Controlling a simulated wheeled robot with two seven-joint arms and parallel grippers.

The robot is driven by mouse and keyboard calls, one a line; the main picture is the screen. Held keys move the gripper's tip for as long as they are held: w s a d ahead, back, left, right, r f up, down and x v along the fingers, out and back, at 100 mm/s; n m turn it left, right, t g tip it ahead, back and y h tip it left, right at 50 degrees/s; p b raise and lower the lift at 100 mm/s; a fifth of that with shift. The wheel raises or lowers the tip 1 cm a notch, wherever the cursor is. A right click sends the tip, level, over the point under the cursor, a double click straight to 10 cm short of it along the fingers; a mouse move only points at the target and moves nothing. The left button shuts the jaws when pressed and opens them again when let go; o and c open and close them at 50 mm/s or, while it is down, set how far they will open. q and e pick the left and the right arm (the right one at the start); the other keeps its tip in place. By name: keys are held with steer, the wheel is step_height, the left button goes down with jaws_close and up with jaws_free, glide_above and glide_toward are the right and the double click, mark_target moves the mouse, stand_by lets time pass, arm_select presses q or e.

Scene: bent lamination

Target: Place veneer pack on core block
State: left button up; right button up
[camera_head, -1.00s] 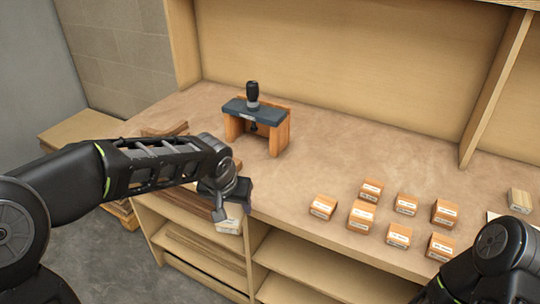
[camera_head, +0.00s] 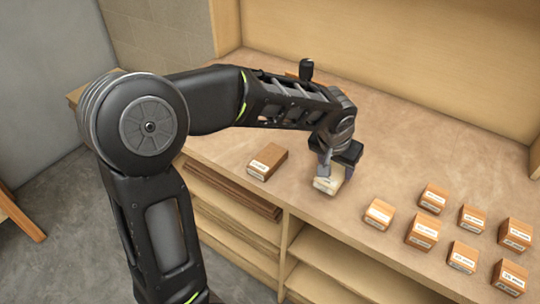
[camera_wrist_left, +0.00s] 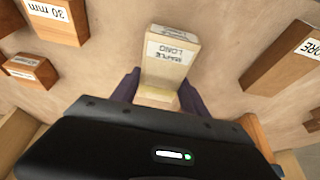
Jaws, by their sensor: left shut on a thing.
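The veneer pack (camera_head: 328,182) is a pale block whose label reads "MAPLE LONG" in the left wrist view (camera_wrist_left: 172,58). My left gripper (camera_head: 339,164) is shut on it, with a finger on each side. Whether the pack touches the tabletop is hard to tell. The core block (camera_head: 267,162) is a brown block with a white label, lying on the table to the left of the gripper and apart from the pack. In the left wrist view the core block (camera_wrist_left: 282,58) is at the right, its label partly reading "CORE". My right gripper is out of view.
Several small labelled wooden blocks (camera_head: 424,229) stand to the right of the pack, one marked "30 mm" in the left wrist view (camera_wrist_left: 58,18). A clamp's black handle (camera_head: 306,69) shows behind my left arm. Shelves (camera_head: 240,215) lie below the table's front edge.

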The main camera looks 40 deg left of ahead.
arm_select(q)
steer(key=s+a+r+b, duration=0.1)
steer(key=a+r, duration=0.5)
steer(key=a, duration=0.5)
step_height(320, 180, up, 5)
glide_above(273, 152)
steer(key=s, duration=0.1)
steer(key=shift+s+b, duration=0.15)
steer(key=shift+b, duration=0.15)
steer(key=shift+f, duration=3.15)
steer(key=shift+f, duration=1.9)
